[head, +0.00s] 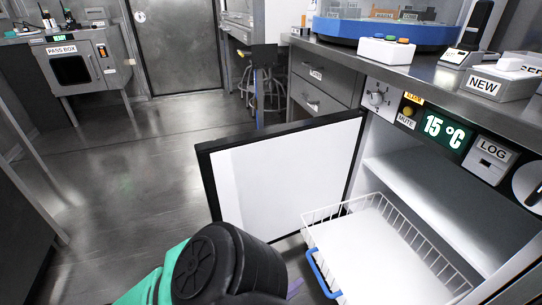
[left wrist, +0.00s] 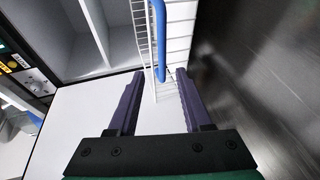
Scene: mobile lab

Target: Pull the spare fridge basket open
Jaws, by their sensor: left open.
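The spare fridge basket (head: 345,211) is a white wire basket with a pale flat bottom, sticking out of the open fridge under the counter. Its blue handle (head: 320,272) is on the front side. My left arm comes in from the bottom of the head view and hides its own fingertips there. In the left wrist view my left gripper (left wrist: 158,82) is open, its two dark fingers apart. The blue handle (left wrist: 159,40) reaches down to between the fingertips, with the white wires beside it. I cannot tell whether a finger touches it. My right gripper is not in view.
The fridge door (head: 285,175) stands wide open left of the basket. The fridge panel shows a 15 °C display (head: 443,132) and a LOG unit (head: 490,158). The counter above holds a NEW box (head: 492,84) and a blue round machine (head: 385,32). Floor at left is clear.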

